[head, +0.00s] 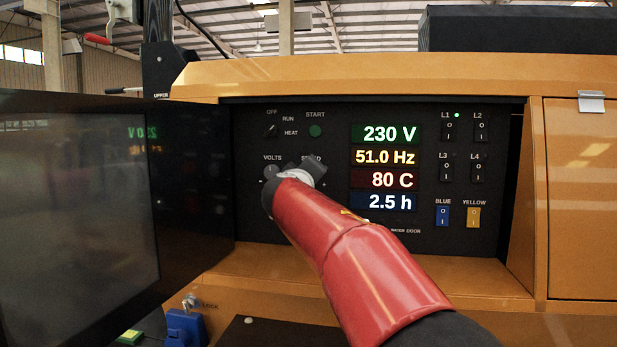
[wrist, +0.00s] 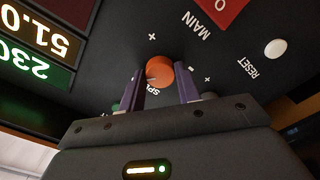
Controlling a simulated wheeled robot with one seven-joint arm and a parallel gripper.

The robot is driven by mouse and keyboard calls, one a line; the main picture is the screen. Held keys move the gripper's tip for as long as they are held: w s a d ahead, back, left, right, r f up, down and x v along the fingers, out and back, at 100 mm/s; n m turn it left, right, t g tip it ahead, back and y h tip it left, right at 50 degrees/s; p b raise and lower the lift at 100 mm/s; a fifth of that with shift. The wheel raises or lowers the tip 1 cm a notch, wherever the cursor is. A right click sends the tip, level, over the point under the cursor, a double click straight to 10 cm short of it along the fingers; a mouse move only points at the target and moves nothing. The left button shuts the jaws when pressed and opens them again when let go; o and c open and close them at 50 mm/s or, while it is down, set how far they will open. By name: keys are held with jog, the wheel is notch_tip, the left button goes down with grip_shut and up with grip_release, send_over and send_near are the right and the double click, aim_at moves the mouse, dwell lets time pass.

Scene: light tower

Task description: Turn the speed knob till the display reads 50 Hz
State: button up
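The display (head: 384,157) on the black panel reads 51.0 Hz in yellow. The speed knob (wrist: 159,71) shows in the wrist view as a round orange knob, its SPEED label partly covered. My gripper (wrist: 161,84) has its two fingers apart, one on each side of the knob. A narrow gap shows at the right finger; whether the left finger touches the knob is hard to tell. In the head view my gripper (head: 312,172) is at the SPEED label, and my red arm hides the knob.
The VOLTS knob (head: 270,171) is close on the left. A red MAIN switch (wrist: 222,8) and a white RESET button (wrist: 275,48) are near the knob. Rocker switches (head: 449,130) are at the right. A dark open door (head: 205,170) stands left of the panel.

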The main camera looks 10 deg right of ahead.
jog(key=shift+c, duration=1)
jog(key=shift+n, duration=3.8)
jog(key=o, duration=1)
